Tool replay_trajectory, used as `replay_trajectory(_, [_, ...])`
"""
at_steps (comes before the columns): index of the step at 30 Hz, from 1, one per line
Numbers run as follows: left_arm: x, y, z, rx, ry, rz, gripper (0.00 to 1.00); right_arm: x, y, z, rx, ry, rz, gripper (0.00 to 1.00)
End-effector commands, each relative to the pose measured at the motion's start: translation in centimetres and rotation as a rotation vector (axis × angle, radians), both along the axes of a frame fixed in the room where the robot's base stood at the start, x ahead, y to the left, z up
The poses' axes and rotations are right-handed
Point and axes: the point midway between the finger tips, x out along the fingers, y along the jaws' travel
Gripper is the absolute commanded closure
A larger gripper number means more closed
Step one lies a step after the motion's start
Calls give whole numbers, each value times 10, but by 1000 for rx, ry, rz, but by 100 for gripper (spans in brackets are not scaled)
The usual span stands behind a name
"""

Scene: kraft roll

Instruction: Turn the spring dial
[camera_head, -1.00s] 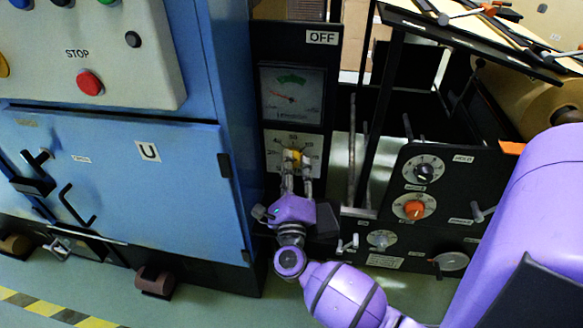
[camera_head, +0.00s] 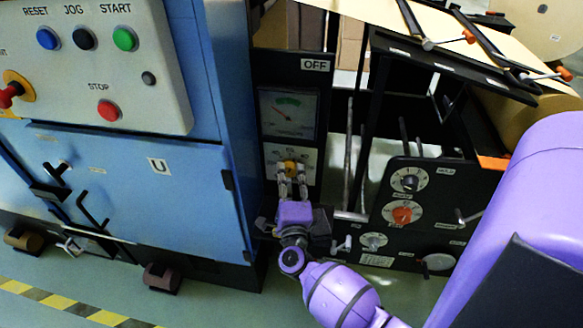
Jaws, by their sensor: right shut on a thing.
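The dial plate (camera_head: 310,160) is a pale scale on a dark upright panel, just below a gauge. My right gripper (camera_head: 291,178), at the end of a purple arm, reaches up from below and is shut on this knob. The fingers hide the lower part of the knob and scale, so I cannot read the setting. The gauge (camera_head: 289,113) has a green band and a red needle that points to the upper left. My left gripper is not in view.
A blue cabinet (camera_head: 150,190) with a button panel (camera_head: 90,70) stands close on the left. On the right, a black panel (camera_head: 425,177) carries several dials, including an orange knob (camera_head: 402,215). Thin rods (camera_head: 348,160) stand between. Green floor is open below.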

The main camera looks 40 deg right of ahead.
Motion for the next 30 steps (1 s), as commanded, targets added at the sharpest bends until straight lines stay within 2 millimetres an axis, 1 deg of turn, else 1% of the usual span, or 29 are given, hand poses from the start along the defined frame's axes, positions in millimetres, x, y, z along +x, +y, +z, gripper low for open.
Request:
replay_trajectory(1, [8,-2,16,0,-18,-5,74,-1,4,0,-19,46,7,97])
replay_trajectory(6, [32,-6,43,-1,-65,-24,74,-2,3,2,-124,167,8,97])
replay_trajectory(12, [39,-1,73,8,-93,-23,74,-3,3,4,-243,307,8,97])
replay_trajectory(21, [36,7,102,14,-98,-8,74,-4,1,3,-388,473,8,97])
replay_trajectory(30, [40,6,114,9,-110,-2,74,-6,0,-1,-467,567,9,98])
